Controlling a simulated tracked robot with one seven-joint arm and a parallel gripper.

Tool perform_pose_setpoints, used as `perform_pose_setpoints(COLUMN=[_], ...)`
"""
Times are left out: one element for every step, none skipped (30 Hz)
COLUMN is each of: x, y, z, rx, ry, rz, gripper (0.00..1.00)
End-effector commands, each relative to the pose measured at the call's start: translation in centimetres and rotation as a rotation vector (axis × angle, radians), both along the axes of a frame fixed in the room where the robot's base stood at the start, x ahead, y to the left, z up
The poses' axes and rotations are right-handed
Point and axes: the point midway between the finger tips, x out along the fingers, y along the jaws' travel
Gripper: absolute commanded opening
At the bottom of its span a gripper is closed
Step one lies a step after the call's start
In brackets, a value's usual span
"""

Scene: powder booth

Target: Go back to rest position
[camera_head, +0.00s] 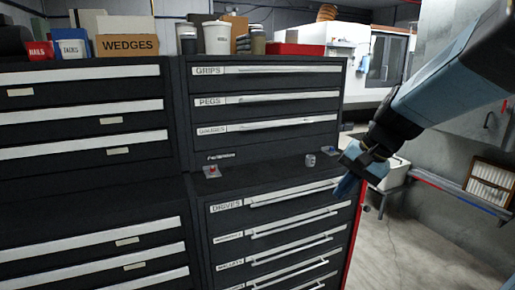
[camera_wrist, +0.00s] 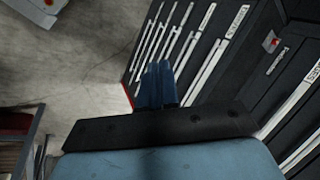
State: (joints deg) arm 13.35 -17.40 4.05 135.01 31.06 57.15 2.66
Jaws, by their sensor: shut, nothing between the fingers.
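My gripper (camera_head: 346,186) is at the right in the head view, at the end of my blue and black arm. It points down and to the left, in front of the right edge of the black tool cabinet (camera_head: 197,140). In the wrist view my gripper (camera_wrist: 158,78) shows its blue fingers together, with nothing between them. Behind it are the cabinet's drawers (camera_wrist: 205,62) and the concrete floor (camera_wrist: 75,50).
On the cabinet's ledge sit a red-button plate (camera_head: 212,171), a small grey cylinder (camera_head: 310,160) and a blue-topped plate (camera_head: 331,150) close to my gripper. Bins and a WEDGES box (camera_head: 128,45) stand on top. Open floor (camera_head: 400,245) lies at the right, below a wall rack (camera_head: 489,186).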

Motion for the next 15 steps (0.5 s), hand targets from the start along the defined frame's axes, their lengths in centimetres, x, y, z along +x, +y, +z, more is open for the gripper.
perform_pose_setpoints(x=[-1.2, -1.8, -2.7, -3.3, -3.8, -4.6, -5.2, -5.8, -6.5, -7.0, -7.6, -8.2, -8.6, -9.1, -9.6], y=[0.0, 0.0, -0.1, -0.2, -0.4, -0.6, -0.7, -0.9, -1.2, -1.3, -1.6, -1.8, -2.0, -2.2, -2.5], z=[0.6, 0.7, 1.0, 1.2, 1.4, 1.7, 1.8, 2.1, 2.3, 2.5, 2.6, 2.9, 3.1, 3.2, 3.3], rx=[-0.045, -0.073, -0.109, -0.137, -0.164, -0.2, -0.227, -0.254, -0.29, -0.316, -0.341, -0.375, -0.397, -0.42, -0.447], ry=[-0.031, -0.046, -0.066, -0.083, -0.1, -0.122, -0.138, -0.155, -0.178, -0.196, -0.213, -0.235, -0.252, -0.266, -0.285], rz=[0.035, 0.054, 0.08, 0.099, 0.117, 0.141, 0.16, 0.178, 0.201, 0.219, 0.235, 0.256, 0.27, 0.283, 0.3], gripper=[0.0, 0.0, 0.0, 0.0, 0.0, 0.0, 0.0, 0.0, 0.0, 0.0, 0.0, 0.0, 0.0, 0.0, 0.0])
